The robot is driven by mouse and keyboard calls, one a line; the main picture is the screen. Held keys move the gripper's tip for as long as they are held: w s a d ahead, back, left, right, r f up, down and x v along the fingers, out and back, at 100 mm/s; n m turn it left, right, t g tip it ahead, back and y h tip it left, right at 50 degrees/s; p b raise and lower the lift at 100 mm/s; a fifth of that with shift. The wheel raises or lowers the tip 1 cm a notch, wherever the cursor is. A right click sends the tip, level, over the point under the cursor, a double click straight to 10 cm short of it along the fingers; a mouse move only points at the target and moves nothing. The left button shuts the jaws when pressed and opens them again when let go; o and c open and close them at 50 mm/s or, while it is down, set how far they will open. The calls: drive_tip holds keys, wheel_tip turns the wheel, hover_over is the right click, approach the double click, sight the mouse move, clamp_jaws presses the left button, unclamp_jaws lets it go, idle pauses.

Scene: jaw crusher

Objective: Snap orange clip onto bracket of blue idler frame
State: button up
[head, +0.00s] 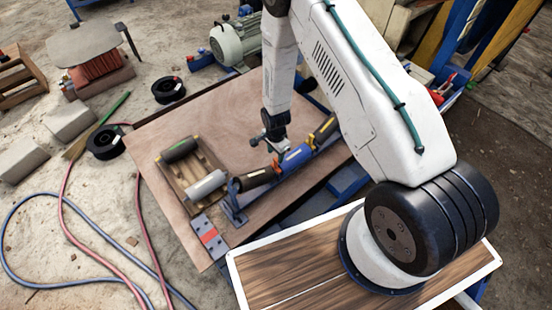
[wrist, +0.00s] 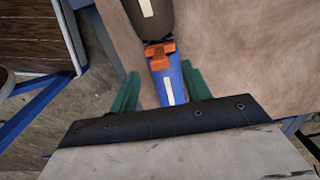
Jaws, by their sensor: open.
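My gripper (head: 270,146) is above the blue idler frame, pointing down. In the wrist view its two green fingers (wrist: 160,72) are apart, with nothing held between them. An orange clip (wrist: 160,54) shows just ahead of the fingertips, over the blue idler frame (wrist: 171,84), by the end of a dark roller. I cannot tell whether it is seated on a bracket. In the head view the blue idler frame (head: 236,214) carries several rollers in a slanting row on the table. The bracket is not clear in either view.
A wooden tray (head: 168,172) with a black and a grey roller lies left of the frame. The wooden tabletop (head: 180,130) is clear behind. Hoses (head: 75,215) lie on the ground.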

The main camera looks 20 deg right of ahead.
drive_tip(key=shift+r, duration=1.15)
